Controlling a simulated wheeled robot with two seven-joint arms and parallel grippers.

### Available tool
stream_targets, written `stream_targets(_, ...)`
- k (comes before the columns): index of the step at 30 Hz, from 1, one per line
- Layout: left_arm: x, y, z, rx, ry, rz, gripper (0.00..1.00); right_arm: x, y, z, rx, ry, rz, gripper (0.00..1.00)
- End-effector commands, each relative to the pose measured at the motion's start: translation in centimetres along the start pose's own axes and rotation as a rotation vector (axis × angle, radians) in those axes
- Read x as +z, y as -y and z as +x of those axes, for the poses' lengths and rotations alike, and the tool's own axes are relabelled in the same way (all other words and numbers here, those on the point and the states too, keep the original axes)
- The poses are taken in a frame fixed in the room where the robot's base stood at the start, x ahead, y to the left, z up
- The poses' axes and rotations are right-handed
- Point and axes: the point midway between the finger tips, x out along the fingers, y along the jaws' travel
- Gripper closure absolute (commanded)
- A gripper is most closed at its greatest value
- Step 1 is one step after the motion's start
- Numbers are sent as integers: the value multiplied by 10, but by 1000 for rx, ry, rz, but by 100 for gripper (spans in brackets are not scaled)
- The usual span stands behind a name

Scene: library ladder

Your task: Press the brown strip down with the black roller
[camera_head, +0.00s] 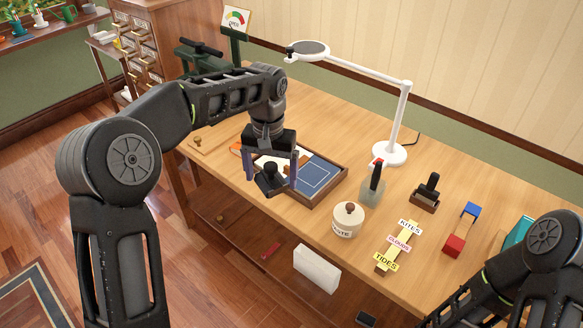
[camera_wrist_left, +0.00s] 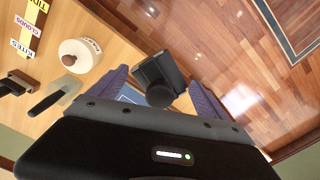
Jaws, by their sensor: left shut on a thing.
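My left gripper (camera_head: 270,178) is shut on the black roller (camera_head: 268,184), a dark block with a round knob. In the left wrist view the roller (camera_wrist_left: 158,76) sits between the two purple-grey fingers. The gripper is over the left part of a shallow brown tray (camera_head: 318,196) that holds a blue panel (camera_head: 312,174) with white lines. Whether the roller touches anything below cannot be told. I cannot make out the brown strip for certain; the gripper and roller cover part of the tray. My right arm shows at lower right, but its gripper is out of view.
A white lamp (camera_head: 392,152) stands behind. The table's front edge is close to the tray.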

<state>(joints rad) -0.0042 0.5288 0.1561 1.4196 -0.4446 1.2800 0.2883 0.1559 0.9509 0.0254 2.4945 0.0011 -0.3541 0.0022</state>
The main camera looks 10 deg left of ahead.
Motion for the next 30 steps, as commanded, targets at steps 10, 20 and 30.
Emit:
stream_targets(10,8,0,48,-14,3,3,56,0,0,0,0,0,0,64)
stream_targets(20,61,0,173,-12,3,5,56,0,0,0,0,0,0,64)
stream_targets(30,80,0,200,0,-2,0,56,0,0,0,0,0,0,64)
